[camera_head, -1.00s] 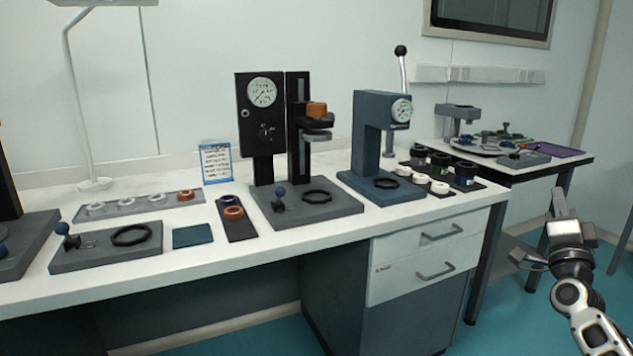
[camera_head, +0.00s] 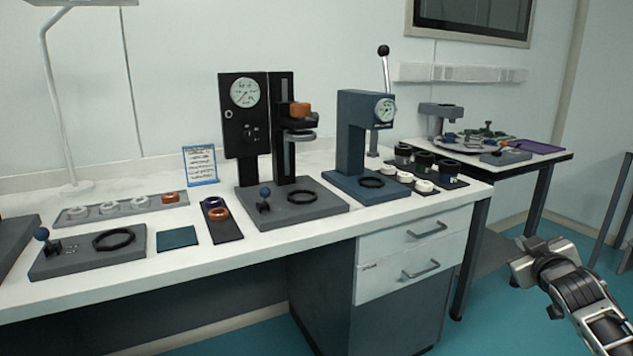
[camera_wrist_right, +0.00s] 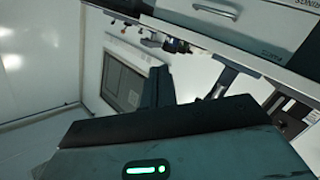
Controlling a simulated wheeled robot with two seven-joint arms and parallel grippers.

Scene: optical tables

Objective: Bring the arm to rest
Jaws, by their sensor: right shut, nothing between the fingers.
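My right gripper (camera_head: 522,262) is at the right of the head view, in front of the bench's right end and beside the small side table. It is shut and empty, apart from every object, over open floor. In the right wrist view, its dark body fills the bottom and the finger (camera_wrist_right: 158,88) stands up in the middle, with a tilted view of the room behind. My left gripper does not show in either view.
The long white bench (camera_head: 110,280) bears a black gauge press (camera_head: 243,125), a blue lever press (camera_head: 350,135) and rings on trays. Drawers (camera_head: 415,250) sit under its right end. A side table (camera_head: 545,160) stands behind. The teal floor (camera_head: 500,325) near the gripper is clear.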

